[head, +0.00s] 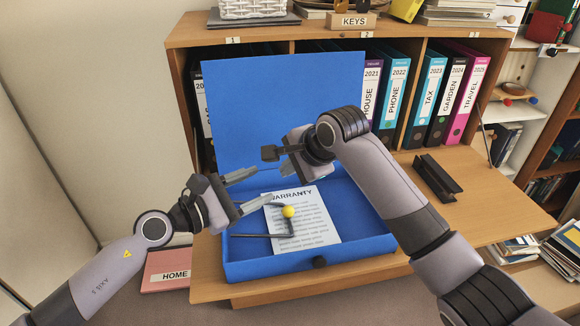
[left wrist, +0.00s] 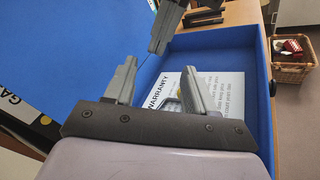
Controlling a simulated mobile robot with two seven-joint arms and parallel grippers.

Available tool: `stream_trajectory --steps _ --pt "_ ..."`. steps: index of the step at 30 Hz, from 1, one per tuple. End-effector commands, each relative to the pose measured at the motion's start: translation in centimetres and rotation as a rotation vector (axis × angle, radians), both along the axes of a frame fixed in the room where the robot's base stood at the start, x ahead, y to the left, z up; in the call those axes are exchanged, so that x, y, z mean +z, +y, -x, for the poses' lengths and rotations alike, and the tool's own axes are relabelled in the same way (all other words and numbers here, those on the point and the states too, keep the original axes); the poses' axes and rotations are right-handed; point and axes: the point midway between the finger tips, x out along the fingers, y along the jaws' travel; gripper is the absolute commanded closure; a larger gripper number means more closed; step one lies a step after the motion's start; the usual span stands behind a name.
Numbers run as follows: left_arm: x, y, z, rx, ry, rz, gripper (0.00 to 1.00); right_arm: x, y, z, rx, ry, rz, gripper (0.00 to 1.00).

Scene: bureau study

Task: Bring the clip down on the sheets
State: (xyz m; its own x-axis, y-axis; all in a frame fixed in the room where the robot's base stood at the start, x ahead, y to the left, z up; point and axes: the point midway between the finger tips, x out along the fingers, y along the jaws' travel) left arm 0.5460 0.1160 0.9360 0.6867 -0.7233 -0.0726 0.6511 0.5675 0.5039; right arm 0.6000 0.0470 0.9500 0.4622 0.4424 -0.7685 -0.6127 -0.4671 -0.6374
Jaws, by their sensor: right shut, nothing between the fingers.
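A blue box file (head: 365,241) stands open on the desk flap, its lid (head: 285,105) upright at the back. White sheets headed WARRANTY (head: 318,225) lie inside it. The clip is a dark bent bar (head: 262,236) with a yellow knob (head: 288,211), seen over the sheets. I cannot tell whether it touches them. My left gripper (head: 265,184) is open and empty at the box's left side, its fingers pointing over the box. In the left wrist view its fingers (left wrist: 159,66) are apart. My right gripper (head: 287,167) is shut and empty above the back of the box.
Several binders (head: 395,90) stand in the shelf behind. A black hole-punch-like object (head: 437,177) lies on the flap to the right. A pink HOME folder (head: 166,270) is at lower left. A wicker basket (left wrist: 291,68) stands on the floor.

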Motion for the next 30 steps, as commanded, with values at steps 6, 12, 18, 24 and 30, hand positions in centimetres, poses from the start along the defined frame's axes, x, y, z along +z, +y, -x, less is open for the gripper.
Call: stream_trajectory --steps 6,12,18,24,30 --pt "-2.2 3.0 1.9 0.142 0.336 0.532 0.45 0.0 0.0 0.0 0.000 0.000 0.000 1.00" --pt "-5.4 7.8 3.7 0.310 0.612 1.013 0.45 0.0 0.0 0.0 0.000 0.000 0.000 1.00" --pt "-10.2 13.7 6.9 0.510 0.838 1.492 0.45 0.0 0.0 0.0 0.000 0.000 0.000 1.00" --pt "-15.3 14.1 11.6 0.646 1.128 2.059 0.45 0.0 0.0 0.0 0.000 0.000 0.000 1.00" --pt "-20.3 12.1 17.3 0.793 1.389 2.658 0.45 0.0 0.0 0.0 0.000 0.000 0.000 1.00"
